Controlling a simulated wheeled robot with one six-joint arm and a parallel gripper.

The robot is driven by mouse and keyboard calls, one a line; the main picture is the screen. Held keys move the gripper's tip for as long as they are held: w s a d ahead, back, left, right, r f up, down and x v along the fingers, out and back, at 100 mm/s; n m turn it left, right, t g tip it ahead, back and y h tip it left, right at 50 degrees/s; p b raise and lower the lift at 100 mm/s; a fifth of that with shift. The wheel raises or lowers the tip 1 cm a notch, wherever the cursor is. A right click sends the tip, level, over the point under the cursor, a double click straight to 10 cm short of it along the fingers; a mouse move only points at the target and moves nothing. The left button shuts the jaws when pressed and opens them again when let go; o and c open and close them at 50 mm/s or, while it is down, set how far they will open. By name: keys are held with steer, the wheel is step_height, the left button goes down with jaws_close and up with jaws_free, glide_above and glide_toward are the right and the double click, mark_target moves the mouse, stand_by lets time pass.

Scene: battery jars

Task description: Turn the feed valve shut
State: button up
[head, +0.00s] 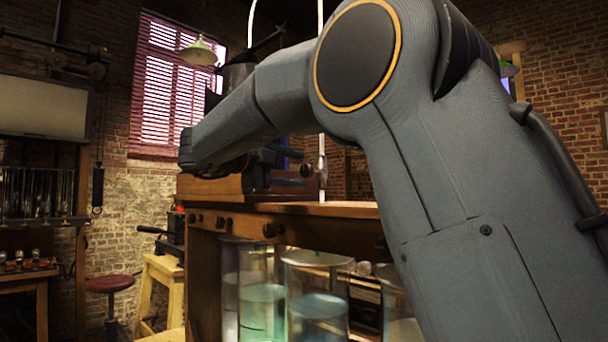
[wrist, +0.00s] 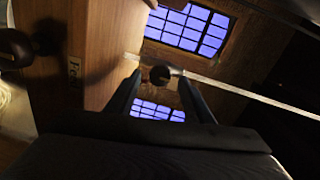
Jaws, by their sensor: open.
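The feed valve shows as a small dark round knob (wrist: 160,75) on a thin pale tube (wrist: 245,93) in the wrist view. A wooden panel beside it carries a label (wrist: 73,68) that seems to read "Feed". My gripper (wrist: 160,80) is open, with one finger on each side of the knob and visible gaps between. In the head view my gripper (head: 298,167) reaches right above the cabinet top, its fingertips close to the dark knob (head: 307,171) on the upright pale tube (head: 322,155). The knob's handle angle cannot be told.
A wooden cabinet (head: 340,209) holds glass jars (head: 318,300) with pale liquid below. Dark round knobs (head: 272,230) line its front edge. A dark knob (wrist: 15,45) stands at the wrist view's left. A red stool (head: 113,284) and yellow wooden stand (head: 160,275) are at left.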

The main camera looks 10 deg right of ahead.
steer(key=shift+v, duration=1.55)
steer(key=shift+d+r, duration=0.1)
